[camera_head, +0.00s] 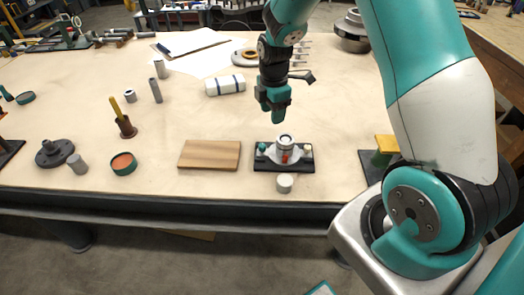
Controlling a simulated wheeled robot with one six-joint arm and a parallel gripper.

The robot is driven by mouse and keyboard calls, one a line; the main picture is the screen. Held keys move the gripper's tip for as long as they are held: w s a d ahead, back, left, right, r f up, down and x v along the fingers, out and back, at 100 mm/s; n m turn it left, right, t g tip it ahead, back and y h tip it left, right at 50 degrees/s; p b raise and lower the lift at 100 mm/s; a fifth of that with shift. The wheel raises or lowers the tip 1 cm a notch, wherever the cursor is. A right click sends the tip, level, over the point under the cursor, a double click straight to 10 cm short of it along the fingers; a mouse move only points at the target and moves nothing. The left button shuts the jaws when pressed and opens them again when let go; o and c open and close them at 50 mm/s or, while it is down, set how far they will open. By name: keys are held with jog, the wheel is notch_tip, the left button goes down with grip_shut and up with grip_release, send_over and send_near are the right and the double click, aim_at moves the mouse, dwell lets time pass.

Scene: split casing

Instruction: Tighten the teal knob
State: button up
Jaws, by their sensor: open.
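The split casing (273,159), a pale body on a black base plate (284,168), sits near the table's front edge. A small teal knob (261,148) stands on its left side, and a paler knob-like part (307,149) is on its right. A silver round cap (285,141) tops the casing, with a red spot (285,158) on the front below it. My gripper (274,113) hangs above and behind the casing, pointing down. It is open, apart from the casing and empty as far as I see. The fingers are small in this view.
A wooden board (209,155) lies left of the casing, and a white cylinder (285,184) stands close in front. A yellow-topped block (387,145) is at right, near my arm. A striped white roll (225,85) lies behind left. The table between roll and board is clear.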

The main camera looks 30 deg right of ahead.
aim_at(262, 145)
notch_tip(262, 145, up, 5)
jog(key=a+m+b, duration=0.2)
jog(key=a+m, duration=0.1)
jog(key=m, duration=0.1)
jog(key=f, duration=0.5)
jog(key=f+p, duration=0.1)
jog(key=f, duration=0.5)
jog(key=f+p, duration=0.1)
jog(key=f, duration=0.5)
jog(key=shift+w+d+f, duration=0.1)
jog(key=shift+w, duration=0.25)
jog(key=c, duration=0.9)
